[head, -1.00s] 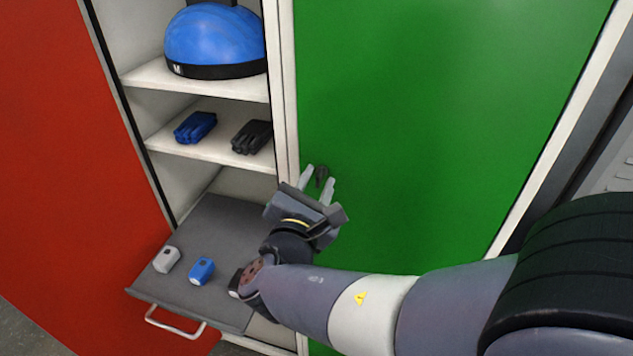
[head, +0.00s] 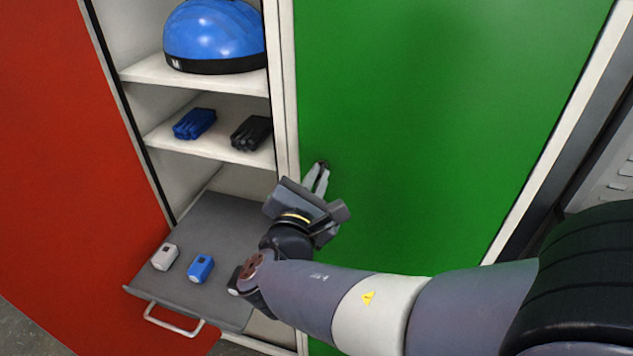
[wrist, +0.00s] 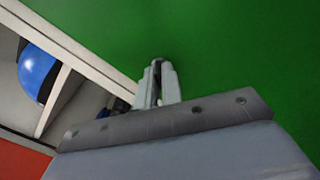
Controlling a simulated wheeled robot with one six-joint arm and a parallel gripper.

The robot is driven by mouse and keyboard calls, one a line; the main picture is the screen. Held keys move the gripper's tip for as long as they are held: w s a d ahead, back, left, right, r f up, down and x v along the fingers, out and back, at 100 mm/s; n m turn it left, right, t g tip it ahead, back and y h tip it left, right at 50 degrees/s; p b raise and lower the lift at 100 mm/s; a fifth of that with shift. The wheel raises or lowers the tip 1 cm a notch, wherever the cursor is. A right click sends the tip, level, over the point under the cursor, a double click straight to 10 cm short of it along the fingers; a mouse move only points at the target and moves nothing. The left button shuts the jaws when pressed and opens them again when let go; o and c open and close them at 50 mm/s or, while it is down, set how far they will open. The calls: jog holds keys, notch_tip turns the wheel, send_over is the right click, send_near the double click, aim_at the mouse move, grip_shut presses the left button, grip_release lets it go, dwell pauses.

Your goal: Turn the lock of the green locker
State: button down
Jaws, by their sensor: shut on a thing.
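The green locker (head: 430,120) has a closed green door that fills the right half of the head view; its door also fills the upper right of the wrist view (wrist: 240,60). The small dark lock (head: 323,164) sits near the door's left edge, and it shows in the wrist view (wrist: 158,63) at the fingertips. My gripper (head: 318,176) is shut on the lock, with one finger on each side. The fingers hide part of the lock, so how far it is turned cannot be told.
Left of the door is an open white compartment with a blue helmet (head: 215,38), blue gloves (head: 195,123) and black gloves (head: 252,133). A pulled-out grey tray (head: 215,225) below holds a grey-white item (head: 165,257) and a blue item (head: 200,268). A red door (head: 70,170) is far left.

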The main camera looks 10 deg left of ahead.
jog(key=m+b, duration=1.1)
jog(key=b, duration=0.8)
jog(key=shift+f+m, duration=0.15)
jog(key=shift+m, duration=0.25)
jog(key=shift+b, duration=0.35)
jog(key=c, duration=1.6)
grip_release()
jog(key=shift+o, duration=0.2)
jog(key=s, duration=1)
jog(key=shift+s+a, duration=0.25)
jog(key=shift+s, duration=0.15)
